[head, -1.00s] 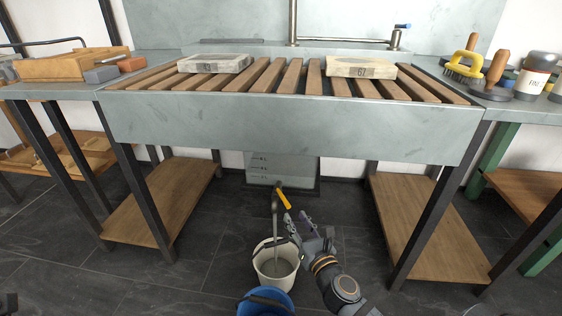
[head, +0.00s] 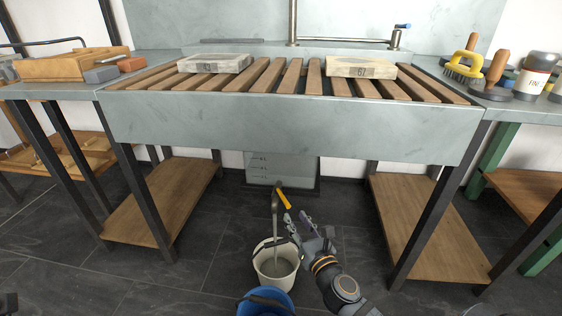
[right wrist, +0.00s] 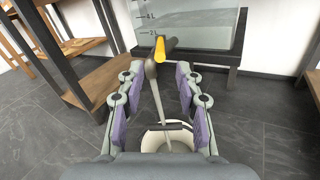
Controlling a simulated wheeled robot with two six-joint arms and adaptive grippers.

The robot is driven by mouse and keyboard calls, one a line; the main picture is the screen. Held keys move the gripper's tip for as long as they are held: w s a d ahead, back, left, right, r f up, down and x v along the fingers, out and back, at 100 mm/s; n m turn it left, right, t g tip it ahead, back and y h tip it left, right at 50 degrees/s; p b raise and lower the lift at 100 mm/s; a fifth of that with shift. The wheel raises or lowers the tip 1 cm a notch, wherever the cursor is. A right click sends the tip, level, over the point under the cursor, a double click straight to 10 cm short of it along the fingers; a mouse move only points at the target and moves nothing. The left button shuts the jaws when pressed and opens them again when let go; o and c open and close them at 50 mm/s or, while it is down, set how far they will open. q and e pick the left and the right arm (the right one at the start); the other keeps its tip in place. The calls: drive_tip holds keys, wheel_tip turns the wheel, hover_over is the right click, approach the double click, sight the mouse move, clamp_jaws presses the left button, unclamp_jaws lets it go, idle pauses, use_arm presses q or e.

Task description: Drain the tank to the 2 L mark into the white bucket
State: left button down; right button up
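The clear tank (head: 282,170) stands under the sink; its 4 L and 2 L marks show in the right wrist view (right wrist: 195,30). The tap's yellow lever (head: 284,201) sits above the grey spout (right wrist: 151,70). A thin stream (right wrist: 159,105) falls from the spout into the white bucket (head: 276,275), which holds some water. My right gripper (head: 298,217) is open and empty, just right of the stream and short of the lever.
A blue bucket (head: 266,304) stands in front of the white one. Low wooden shelves (head: 165,200) and (head: 430,225) flank the tank, with dark table legs. The sink front (head: 285,130) overhangs the tank. The grey floor between the shelves is otherwise clear.

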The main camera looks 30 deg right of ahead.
sight(287, 202)
drive_tip(key=w, duration=0.6)
drive_tip(key=shift+w+d, duration=0.3)
drive_tip(key=shift+w, duration=0.7)
drive_tip(key=shift+c, duration=0.2)
clamp_jaws()
